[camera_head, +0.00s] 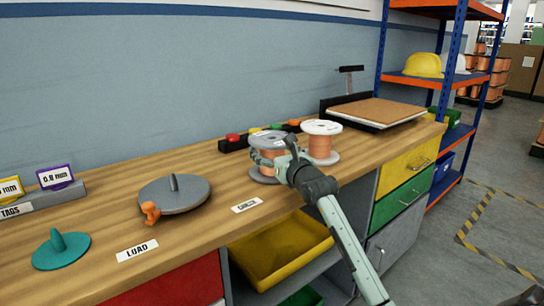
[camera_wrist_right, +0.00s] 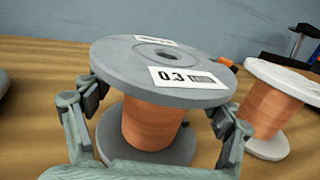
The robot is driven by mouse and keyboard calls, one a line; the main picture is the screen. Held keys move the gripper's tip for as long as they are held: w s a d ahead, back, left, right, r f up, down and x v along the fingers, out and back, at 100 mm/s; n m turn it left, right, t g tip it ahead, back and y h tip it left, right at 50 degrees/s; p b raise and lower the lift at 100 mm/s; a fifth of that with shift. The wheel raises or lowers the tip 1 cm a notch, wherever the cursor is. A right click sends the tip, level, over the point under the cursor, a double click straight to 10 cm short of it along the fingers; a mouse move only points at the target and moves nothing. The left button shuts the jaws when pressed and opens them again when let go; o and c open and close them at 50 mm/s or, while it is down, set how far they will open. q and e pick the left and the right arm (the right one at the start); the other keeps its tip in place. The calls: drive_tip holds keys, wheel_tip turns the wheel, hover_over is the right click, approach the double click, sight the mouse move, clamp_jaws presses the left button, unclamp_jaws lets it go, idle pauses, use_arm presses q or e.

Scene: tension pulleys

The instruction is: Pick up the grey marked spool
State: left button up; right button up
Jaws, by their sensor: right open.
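The grey spool (camera_head: 267,140), wound with copper wire, stands upright on the wooden bench near the CHECK label. In the right wrist view the grey spool (camera_wrist_right: 165,72) fills the middle, with a white "0.3" tag on its top flange. My right gripper (camera_head: 272,162) is at its front. In the wrist view its open fingers (camera_wrist_right: 155,110) lie on either side of the spool, just below the top flange. I cannot tell whether they touch it. Part of the spool's lower side is hidden by the gripper in the head view. My left gripper is not in view.
A white-flanged copper spool (camera_head: 322,140) stands close to the right of the grey one. Behind are a row of coloured buttons (camera_head: 262,134) and a board on a tray (camera_head: 378,111). A grey disc with a post (camera_head: 174,194) and a teal one (camera_head: 61,250) lie left.

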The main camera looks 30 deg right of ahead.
drive_tip(key=c, duration=1.6)
drive_tip(key=shift+r, duration=0.15)
drive_tip(key=shift+c, duration=1.4)
wheel_tip(320, 180, up, 10)
